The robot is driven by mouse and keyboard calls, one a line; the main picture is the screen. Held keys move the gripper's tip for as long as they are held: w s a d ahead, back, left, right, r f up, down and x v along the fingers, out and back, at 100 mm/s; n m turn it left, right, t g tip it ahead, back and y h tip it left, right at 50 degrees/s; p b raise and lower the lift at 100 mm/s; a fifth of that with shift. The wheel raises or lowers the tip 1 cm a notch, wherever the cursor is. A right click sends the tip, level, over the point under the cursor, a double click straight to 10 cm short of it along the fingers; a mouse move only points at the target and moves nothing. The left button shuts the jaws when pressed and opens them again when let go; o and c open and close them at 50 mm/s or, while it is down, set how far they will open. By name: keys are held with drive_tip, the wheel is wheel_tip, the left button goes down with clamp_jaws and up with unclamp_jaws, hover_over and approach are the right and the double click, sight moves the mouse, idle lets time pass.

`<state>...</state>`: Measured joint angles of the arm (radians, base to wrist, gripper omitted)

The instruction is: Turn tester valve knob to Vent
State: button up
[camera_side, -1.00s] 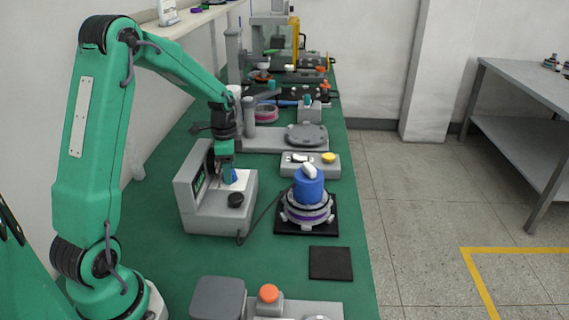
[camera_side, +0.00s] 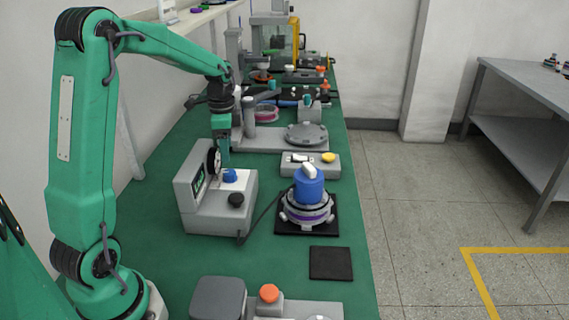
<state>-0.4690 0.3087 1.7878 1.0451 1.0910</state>
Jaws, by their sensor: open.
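The grey tester (camera_side: 215,214) stands on the green bench with a tilted front panel and a round dial (camera_side: 213,160). A blue knob (camera_side: 230,176) sits on its top at the back, beside a pale patch. A black round knob (camera_side: 236,199) sits nearer the front. I cannot read any markings, so the knob's setting is unclear. My gripper (camera_side: 223,166) points down just above and behind the blue knob, open, with nothing seen between its fingers. Whether a fingertip still touches the knob is too small to tell.
A blue-capped hub motor (camera_side: 309,191) stands on a black mat right of the tester, with a cable (camera_side: 262,213) between them. A grey box with a white switch and yellow button (camera_side: 328,158) lies behind. A flat black pad (camera_side: 330,263) lies in front.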

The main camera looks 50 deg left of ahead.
sight(230, 172)
drive_tip(key=shift+r, duration=0.25)
idle(0.3)
drive_tip(key=m, duration=0.6)
drive_tip(key=shift+w+d, duration=0.15)
drive_tip(key=shift+d, duration=0.05)
drive_tip(key=shift+f, duration=3.85)
drive_tip(key=c, duration=1)
